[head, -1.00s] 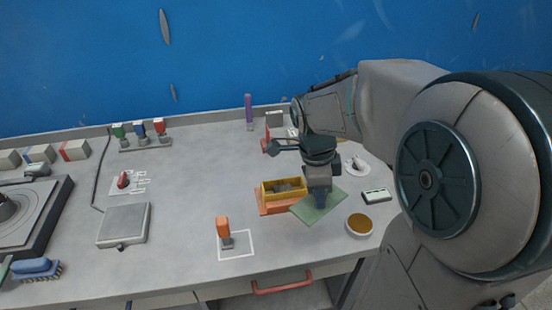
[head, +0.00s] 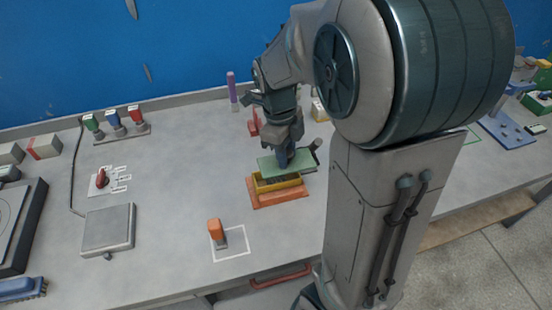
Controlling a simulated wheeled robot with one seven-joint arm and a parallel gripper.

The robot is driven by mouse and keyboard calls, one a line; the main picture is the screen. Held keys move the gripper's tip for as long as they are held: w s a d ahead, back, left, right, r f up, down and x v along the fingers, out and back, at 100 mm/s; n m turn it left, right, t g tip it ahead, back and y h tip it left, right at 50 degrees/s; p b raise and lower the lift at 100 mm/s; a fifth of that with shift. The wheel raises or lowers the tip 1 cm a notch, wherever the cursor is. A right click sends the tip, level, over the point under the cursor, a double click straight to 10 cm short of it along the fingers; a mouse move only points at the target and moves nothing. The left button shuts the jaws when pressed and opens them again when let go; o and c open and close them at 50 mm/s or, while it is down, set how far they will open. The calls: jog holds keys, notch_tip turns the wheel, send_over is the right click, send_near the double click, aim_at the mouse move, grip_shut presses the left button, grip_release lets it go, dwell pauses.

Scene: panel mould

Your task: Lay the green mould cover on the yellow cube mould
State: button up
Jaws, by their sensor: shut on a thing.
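The yellow cube mould (head: 265,187) sits on an orange base (head: 262,202) on the grey bench, in the middle of the head view. My gripper (head: 287,160) is shut on the green mould cover (head: 303,166). The cover is a flat green plate, held over the back part of the mould and hiding some of its opening. The front wall and part of the inside of the mould still show. I cannot tell whether the cover touches the rim.
An orange-handled tool (head: 216,232) stands in a white outlined square in front, left of the mould. A grey scale (head: 107,229) lies further left. Several coloured-top items (head: 115,120) stand in a rack at the back. A purple upright item (head: 232,90) stands behind.

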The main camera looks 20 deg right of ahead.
aim_at(276, 165)
jog(key=w+f, duration=0.1)
jog(key=w+a+f, duration=0.1)
jog(key=shift+w+a, duration=0.3)
jog(key=shift+w, duration=0.1)
notch_tip(276, 165, down, 4)
jog(key=shift+r+p, duration=0.1)
jog(key=shift+p, duration=0.3)
jog(key=shift+f+b, duration=0.45)
jog(key=shift+f, duration=0.25)
jog(key=o, duration=1)
jog(key=shift+c, duration=0.2)
jog(key=shift+r, duration=0.15)
